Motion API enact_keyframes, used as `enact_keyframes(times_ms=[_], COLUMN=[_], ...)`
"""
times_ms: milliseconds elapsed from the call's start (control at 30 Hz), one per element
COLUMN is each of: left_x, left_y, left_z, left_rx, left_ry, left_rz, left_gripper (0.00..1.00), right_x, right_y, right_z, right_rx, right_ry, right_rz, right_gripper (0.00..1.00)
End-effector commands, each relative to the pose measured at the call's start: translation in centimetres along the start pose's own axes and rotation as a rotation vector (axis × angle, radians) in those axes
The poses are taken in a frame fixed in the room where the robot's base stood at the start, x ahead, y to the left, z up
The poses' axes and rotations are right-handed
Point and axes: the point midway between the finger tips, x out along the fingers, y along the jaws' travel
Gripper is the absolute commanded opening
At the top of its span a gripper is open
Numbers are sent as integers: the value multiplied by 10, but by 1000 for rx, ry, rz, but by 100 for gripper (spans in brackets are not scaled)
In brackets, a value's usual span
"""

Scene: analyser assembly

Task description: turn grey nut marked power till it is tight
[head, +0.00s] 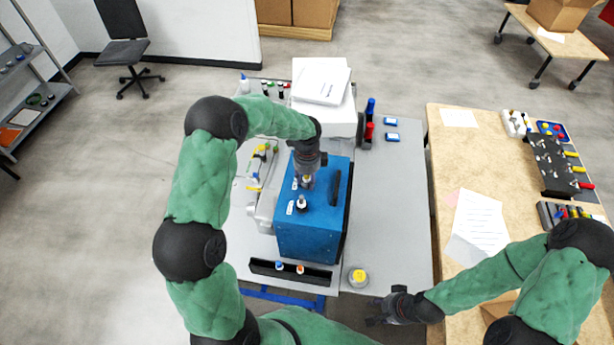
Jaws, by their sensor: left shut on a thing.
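The blue analyser box (312,225) stands on the grey table, with fittings and small white labels on its top. The labels are too small to read. My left gripper (307,183) points down over the farther fitting and is shut on a grey nut there, which the fingers mostly hide. A second fitting (302,203), grey with a dark base, stands free on the box top, nearer to me. My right gripper (373,313) is empty, away from the box near the table's front edge. Its fingers look apart.
A black handle (334,186) is on the box's right side. A white machine (322,95) stands behind. The grey table (395,215) is clear on the right.

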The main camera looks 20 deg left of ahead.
Motion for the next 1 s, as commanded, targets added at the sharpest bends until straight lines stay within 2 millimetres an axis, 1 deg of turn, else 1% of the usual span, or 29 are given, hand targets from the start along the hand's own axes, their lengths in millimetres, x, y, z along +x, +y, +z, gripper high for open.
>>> enact_keyframes(times_ms=[33, 100, 200, 300, 500, 533, 567, 867, 967, 1000], left_x=[-3, -3, -2, -1, -1, -1, -1, 0, 1, 1], left_y=[-1, -1, -1, -1, -1, -1, -1, 0, -1, -1], left_z=[0, 0, 0, 0, 0, 0, 0, 0, 0, 0], left_rx=[53, 125, 198, 227, 227, 227, 226, 223, 179, 141], left_ry=[0, 0, 0, -1, -1, -1, -1, -1, -1, -1], left_rz=[-2, -2, -2, -2, -3, -3, -3, -2, -3, -4], left_gripper=[0, 0, 0, 0, 0, 47, 53, 53, 53, 53], right_x=[-4, -7, -9, -9, -9, -9, -9, -8, -4, 0], right_y=[-2, -2, -3, -3, -3, -3, -3, -3, -1, 0], right_z=[0, 0, 0, 0, 0, 0, 0, 0, 0, 0], right_rx=[0, 0, 0, 0, 0, 0, 0, 0, 0, 0], right_ry=[0, 0, 0, 0, 0, 0, 0, 0, 0, 0], right_rz=[0, 0, 0, 0, 0, 0, 0, 0, 0, 0], right_gripper=[40, 40, 40, 40, 40, 40, 40, 40, 40, 40])
